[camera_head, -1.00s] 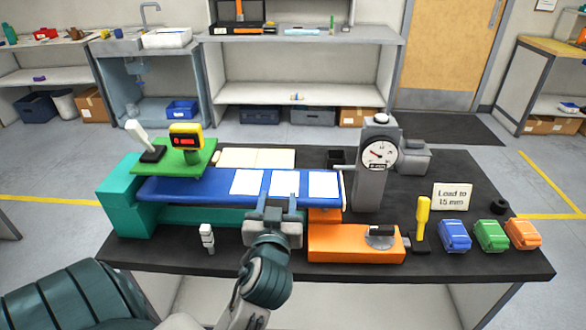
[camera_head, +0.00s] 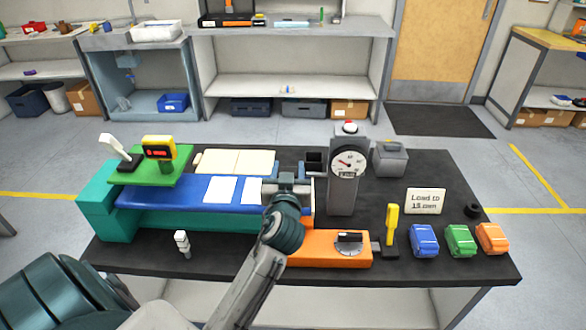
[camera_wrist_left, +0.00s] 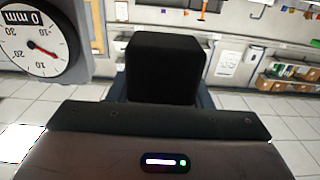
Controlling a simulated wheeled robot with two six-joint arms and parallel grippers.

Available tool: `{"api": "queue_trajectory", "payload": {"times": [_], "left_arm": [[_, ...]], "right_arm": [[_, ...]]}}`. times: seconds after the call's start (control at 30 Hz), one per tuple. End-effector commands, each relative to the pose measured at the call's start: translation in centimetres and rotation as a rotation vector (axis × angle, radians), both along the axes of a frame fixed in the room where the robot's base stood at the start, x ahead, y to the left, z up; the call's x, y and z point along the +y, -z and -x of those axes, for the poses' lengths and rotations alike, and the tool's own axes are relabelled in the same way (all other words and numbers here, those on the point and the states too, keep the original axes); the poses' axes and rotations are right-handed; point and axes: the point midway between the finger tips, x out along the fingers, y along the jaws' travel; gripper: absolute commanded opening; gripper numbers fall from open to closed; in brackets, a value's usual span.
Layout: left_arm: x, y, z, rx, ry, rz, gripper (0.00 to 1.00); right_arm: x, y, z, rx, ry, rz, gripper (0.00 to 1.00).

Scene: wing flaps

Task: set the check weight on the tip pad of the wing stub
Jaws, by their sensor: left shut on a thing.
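The wing stub (camera_head: 150,196) is a long blue slab with white pads on top, running from a teal block on the left toward the gauge. My left gripper (camera_head: 290,184) is over its right end in the head view, hiding the rightmost part, including the tip pad. In the left wrist view a black block (camera_wrist_left: 165,68), taken to be the check weight, sits between the fingers and is gripped. In the head view the weight is largely hidden by the gripper. I cannot tell whether it touches the pad. My right gripper is not in view.
A grey dial gauge (camera_head: 346,175) stands close right of my gripper; its display reads 0 mm in the wrist view (camera_wrist_left: 34,40).

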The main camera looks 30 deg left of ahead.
Motion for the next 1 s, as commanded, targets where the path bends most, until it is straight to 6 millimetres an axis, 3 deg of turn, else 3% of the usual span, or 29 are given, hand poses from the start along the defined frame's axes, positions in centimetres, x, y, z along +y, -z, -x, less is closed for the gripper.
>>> {"api": "queue_trajectory", "payload": {"times": [0.1,0.23,0.57,0.97,1.0], "left_arm": [[0.4,-0.1,-2.4,0.0,-0.001,-0.002,0.15],[0.6,0.2,-3.7,-0.002,0.0,-0.001,0.15],[0.6,3.7,-3.8,0.002,0.001,-0.001,0.15],[0.6,4.3,-3.8,-0.001,0.001,-0.001,0.15],[0.6,4.2,-3.8,0.0,0.001,0.0,0.51]], "right_arm": [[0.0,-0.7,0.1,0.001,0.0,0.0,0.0],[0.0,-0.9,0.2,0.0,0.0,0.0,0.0],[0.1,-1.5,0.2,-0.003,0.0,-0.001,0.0],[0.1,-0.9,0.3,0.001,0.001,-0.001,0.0],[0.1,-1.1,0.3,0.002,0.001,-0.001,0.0]]}}
